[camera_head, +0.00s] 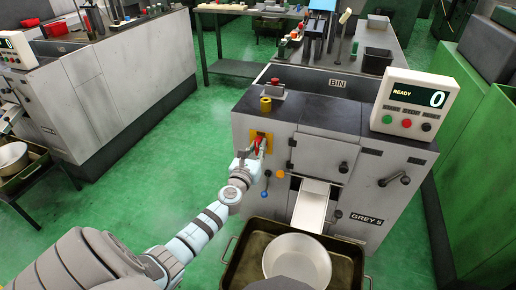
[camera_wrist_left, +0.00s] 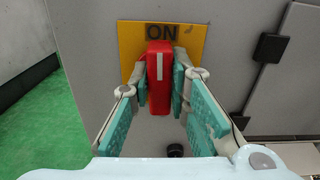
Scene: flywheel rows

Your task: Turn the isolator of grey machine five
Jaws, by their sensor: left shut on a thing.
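The grey machine (camera_head: 310,150) carries the label GREY 5 on its lower right front. Its isolator is a red handle (camera_wrist_left: 159,80) on a yellow plate (camera_wrist_left: 190,42) marked ON. The handle stands upright with its white line vertical, under the word ON. In the head view the yellow plate (camera_head: 268,136) is at the machine's left front, partly covered by my gripper. My left gripper (camera_wrist_left: 160,90) is shut on the red handle, with a teal-padded finger on each side. My right gripper is not in view.
A display (camera_head: 417,101) on the machine reads READY 0. Blue and orange knobs hang below the isolator. A dark tray (camera_head: 346,263) with a round pan (camera_head: 297,259) stands in front of the chute (camera_head: 311,205). Green floor (camera_head: 170,165) is free to the left.

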